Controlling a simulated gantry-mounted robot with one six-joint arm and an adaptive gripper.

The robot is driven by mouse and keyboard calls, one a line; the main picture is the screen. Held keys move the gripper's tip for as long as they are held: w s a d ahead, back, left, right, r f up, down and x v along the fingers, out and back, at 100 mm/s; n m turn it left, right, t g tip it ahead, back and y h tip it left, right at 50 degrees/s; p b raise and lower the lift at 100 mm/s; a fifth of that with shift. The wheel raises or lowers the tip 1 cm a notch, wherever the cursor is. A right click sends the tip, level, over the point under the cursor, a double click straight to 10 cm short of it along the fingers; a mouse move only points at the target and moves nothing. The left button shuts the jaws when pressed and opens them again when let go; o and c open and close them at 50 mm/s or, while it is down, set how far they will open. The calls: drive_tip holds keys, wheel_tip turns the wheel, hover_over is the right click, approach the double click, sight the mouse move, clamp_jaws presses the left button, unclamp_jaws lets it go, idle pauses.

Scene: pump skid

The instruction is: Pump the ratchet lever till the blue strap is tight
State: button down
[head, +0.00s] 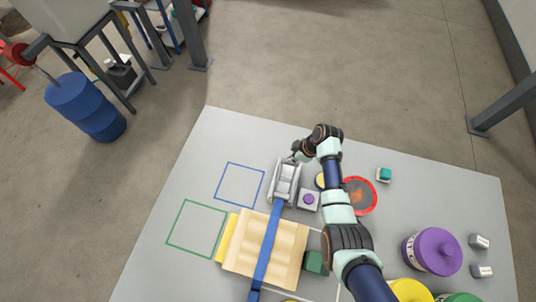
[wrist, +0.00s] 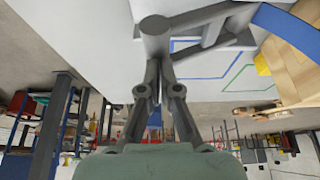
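The ratchet (head: 286,182) is a grey metal frame on the table, at the upper end of the blue strap (head: 268,243). The strap runs down across a pale wooden load (head: 290,245) and looks flat there. It also shows in the wrist view (wrist: 285,25) at the upper right. My gripper (head: 296,156) is at the far end of the ratchet. In the wrist view, its fingers (wrist: 159,62) come together around the grey bar of the ratchet lever (wrist: 156,40). The exact finger contact is partly hidden by the bar's round end.
A block with a purple button (head: 308,199) stands right beside the ratchet. A red-rimmed disc (head: 360,196), a teal-topped block (head: 384,174) and a purple canister (head: 433,251) lie to the right. Blue (head: 240,185) and green (head: 197,228) outlined squares on the left are empty.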

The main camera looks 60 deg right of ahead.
drive_tip(key=shift+d+f+b, duration=0.15)
drive_tip(key=shift+f+b, duration=1.2)
drive_tip(key=shift+f, duration=0.35)
drive_tip(key=shift+r+p, duration=0.3)
drive_tip(key=shift+p, duration=0.05)
drive_tip(key=r+p, duration=0.1)
drive_tip(key=p, duration=0.1)
drive_tip(key=r+p, duration=0.1)
drive_tip(key=r, duration=0.1)
drive_tip(key=r+p, duration=0.2)
drive_tip(key=shift+s+a+p, duration=0.1)
drive_tip(key=shift+a+p, duration=0.25)
drive_tip(key=shift+a, duration=0.05)
drive_tip(key=shift+f, duration=0.1)
wheel_tip(320, 180, up, 6)
drive_tip(key=p, duration=0.5)
